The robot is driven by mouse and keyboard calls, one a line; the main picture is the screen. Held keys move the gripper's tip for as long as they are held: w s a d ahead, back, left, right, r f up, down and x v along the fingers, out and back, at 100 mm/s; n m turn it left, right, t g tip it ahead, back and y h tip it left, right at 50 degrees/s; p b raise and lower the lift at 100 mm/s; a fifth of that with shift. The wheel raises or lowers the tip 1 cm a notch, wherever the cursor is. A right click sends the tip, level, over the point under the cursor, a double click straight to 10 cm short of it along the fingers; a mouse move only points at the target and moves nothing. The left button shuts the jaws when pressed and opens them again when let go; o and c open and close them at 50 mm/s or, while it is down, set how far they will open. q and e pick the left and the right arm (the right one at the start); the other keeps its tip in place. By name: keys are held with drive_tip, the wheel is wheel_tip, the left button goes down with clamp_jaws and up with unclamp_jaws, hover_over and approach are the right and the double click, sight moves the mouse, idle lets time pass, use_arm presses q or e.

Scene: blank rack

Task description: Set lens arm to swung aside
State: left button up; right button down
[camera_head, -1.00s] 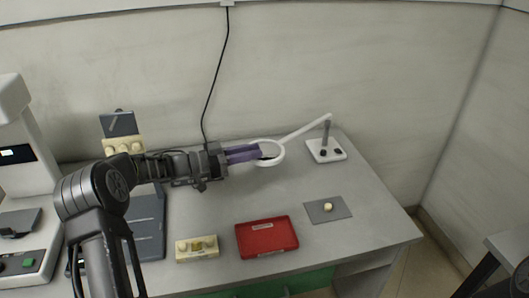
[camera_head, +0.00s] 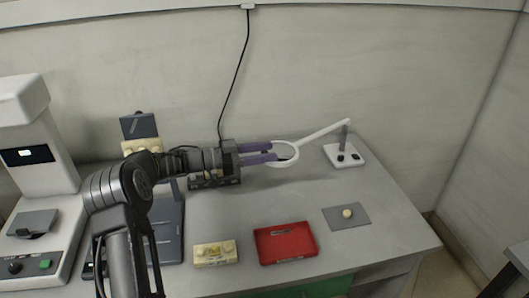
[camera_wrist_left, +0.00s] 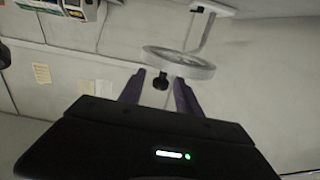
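The lens arm is a white ring lens (camera_head: 284,154) on a thin white arm (camera_head: 322,132), joined to a post on a white base (camera_head: 345,158) at the table's back right. The ring points left, toward my left gripper (camera_head: 272,153). The gripper's two purple fingers are parted, with their tips at the ring's left edge. In the left wrist view, the ring (camera_wrist_left: 178,62) lies just beyond the fingertips, and a small dark knob (camera_wrist_left: 161,81) sits between the parted fingers with gaps at its sides. My right gripper is not in view.
A red tray (camera_head: 286,259), a cream block (camera_head: 215,254) and a grey mat (camera_head: 337,221) with a small round piece lie along the table's front. A white instrument (camera_head: 48,150) stands at left. A dark cable hangs down the wall.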

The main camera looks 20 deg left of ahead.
use_arm(q)
wheel_tip(320, 180, up, 10)
drive_tip(key=shift+b, duration=0.45)
